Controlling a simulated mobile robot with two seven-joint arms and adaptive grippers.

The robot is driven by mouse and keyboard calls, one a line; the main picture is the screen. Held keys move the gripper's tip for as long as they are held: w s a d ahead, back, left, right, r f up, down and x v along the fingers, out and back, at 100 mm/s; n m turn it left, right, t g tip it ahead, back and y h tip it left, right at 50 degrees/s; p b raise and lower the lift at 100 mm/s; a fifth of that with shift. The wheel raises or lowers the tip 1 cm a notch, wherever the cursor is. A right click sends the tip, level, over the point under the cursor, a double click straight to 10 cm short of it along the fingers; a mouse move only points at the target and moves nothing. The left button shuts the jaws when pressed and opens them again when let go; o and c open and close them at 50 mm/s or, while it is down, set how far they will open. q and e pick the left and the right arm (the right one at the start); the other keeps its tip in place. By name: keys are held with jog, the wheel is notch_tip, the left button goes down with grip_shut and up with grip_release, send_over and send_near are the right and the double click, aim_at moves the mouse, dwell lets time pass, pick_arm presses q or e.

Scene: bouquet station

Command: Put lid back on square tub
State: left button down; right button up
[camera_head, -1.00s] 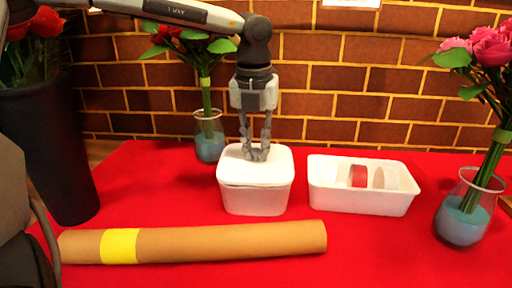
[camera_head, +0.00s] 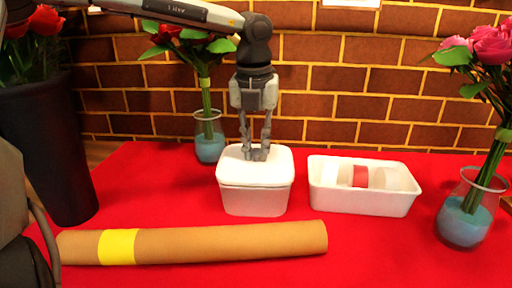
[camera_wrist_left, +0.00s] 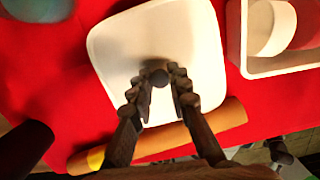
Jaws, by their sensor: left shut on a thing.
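The white square tub (camera_head: 255,203) stands on the red table, left of the tray. Its white lid (camera_head: 237,174) lies over the tub's mouth, looking nearly level, with a thin seam below its edge. My left gripper (camera_head: 258,154) points straight down at the middle of the lid, shut on the lid's small round knob. In the left wrist view the knob (camera_wrist_left: 158,76) shows between the fingertips, above the pale lid (camera_wrist_left: 190,40). The tub's inside is hidden. My right gripper is not in view.
A white tray (camera_head: 360,203) with tape rolls stands close right of the tub. A brown paper roll (camera_head: 220,241) with a yellow band lies in front. Flower vases stand behind (camera_head: 209,147) and at right (camera_head: 462,220); a dark tall vase (camera_head: 45,150) stands left.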

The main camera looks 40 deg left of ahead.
pick_arm(q)
jog(key=shift+f+b, duration=0.2)
jog(key=shift+b, duration=0.7)
dwell(0.7)
dwell(0.3)
jog(key=c, duration=1.4)
grip_release()
jog(key=shift+o, duration=0.7)
jog(key=o, duration=0.4)
jog(key=shift+r, duration=0.1)
jog(key=shift+r+p, duration=1.8)
jog(key=shift+r, duration=1.65)
